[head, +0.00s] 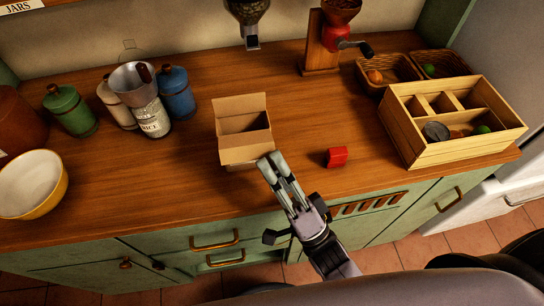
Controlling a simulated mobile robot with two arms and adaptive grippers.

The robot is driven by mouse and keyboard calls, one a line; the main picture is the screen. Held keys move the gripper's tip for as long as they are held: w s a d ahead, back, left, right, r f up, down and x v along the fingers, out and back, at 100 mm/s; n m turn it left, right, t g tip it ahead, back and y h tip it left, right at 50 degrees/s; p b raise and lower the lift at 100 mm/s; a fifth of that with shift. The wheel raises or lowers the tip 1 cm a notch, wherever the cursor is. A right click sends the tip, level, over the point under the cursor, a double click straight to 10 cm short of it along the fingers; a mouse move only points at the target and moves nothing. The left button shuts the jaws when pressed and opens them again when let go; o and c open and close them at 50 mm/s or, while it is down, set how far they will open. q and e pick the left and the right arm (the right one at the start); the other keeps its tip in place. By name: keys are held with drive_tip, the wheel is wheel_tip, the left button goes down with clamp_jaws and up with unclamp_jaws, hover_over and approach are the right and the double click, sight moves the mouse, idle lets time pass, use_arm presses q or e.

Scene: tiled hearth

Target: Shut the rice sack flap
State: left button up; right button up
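A pale sack-like container (153,122) with a label that seems to read RICE stands at the left of the wooden counter. An open cardboard box (243,122) with raised flaps stands mid-counter. My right gripper (271,162) reaches in from the front, its fingers close together with nothing visible between them. Its tips overlap the box's front right corner in the picture; I cannot tell whether they touch. My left gripper is out of view.
Green (70,110) and blue (177,93) canisters flank the container. A yellow-white bowl (32,184) is at far left. A red block (337,157) lies right of the gripper, before a wooden crate (440,143). A grinder (328,40) stands behind.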

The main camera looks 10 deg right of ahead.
drive_tip(key=shift+w+a+r, duration=0.1)
drive_tip(key=shift+w+r, duration=0.05)
drive_tip(key=shift+r, duration=0.05)
drive_tip(key=shift+c, duration=0.5)
clamp_jaws()
idle(0.4)
